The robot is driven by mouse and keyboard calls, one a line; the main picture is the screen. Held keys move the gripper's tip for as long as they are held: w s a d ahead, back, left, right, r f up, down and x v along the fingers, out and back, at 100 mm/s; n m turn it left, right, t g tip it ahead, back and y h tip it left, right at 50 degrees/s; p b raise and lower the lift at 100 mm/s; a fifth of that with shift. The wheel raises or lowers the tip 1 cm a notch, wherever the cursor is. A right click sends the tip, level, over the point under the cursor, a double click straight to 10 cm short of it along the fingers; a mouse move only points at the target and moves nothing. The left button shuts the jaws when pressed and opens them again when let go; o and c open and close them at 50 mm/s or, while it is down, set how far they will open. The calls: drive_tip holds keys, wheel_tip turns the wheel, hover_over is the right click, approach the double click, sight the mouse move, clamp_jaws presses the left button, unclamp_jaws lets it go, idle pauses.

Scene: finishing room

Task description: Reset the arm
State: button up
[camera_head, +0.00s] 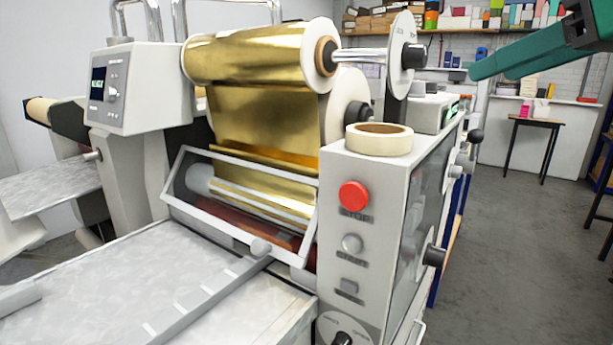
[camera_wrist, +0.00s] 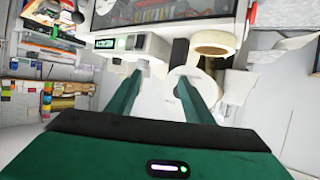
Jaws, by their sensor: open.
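My gripper (camera_head: 492,70) shows at the upper right of the head view, with green fingers pointing left. It hangs in the air to the right of the foil machine, apart from it as far as I can tell. In the wrist view my gripper (camera_wrist: 159,80) has its two green fingers spread apart, with nothing held between them. Past the fingertips, the wrist view shows a small grey unit with a green display (camera_wrist: 128,44) and a white disc (camera_wrist: 192,88). Most of my arm is out of view.
The foil machine (camera_head: 338,235) fills the middle, with a gold foil roll (camera_head: 250,55), a tape roll (camera_head: 379,138) on its top, and a red stop button (camera_head: 354,196). A small table (camera_head: 537,122) and loaded shelves stand behind.

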drive_tip(key=w+d+f+m+g+h, duration=0.15)
drive_tip(key=d+f, duration=0.25)
drive_tip(key=f, duration=0.6)
drive_tip(key=d+f+m+g+h, duration=0.2)
drive_tip(key=d+f+m+g, duration=0.15)
drive_tip(key=f, duration=0.55)
drive_tip(key=s+d+f+m+g, duration=0.2)
drive_tip(key=s+d+f+g, duration=0.1)
drive_tip(key=s+f, duration=0.5)
drive_tip(key=s+d+f+m+g, duration=0.3)
drive_tip(key=s+f+g, duration=0.2)
drive_tip(key=f, duration=1)
drive_tip(key=s, duration=0.2)
drive_tip(key=shift+s+d+f+h, duration=0.3)
drive_tip(key=shift+s+d+h, duration=0.05)
drive_tip(key=shift+s, duration=0.05)
drive_tip(key=shift+w+f, duration=0.2)
drive_tip(key=shift+w, duration=0.45)
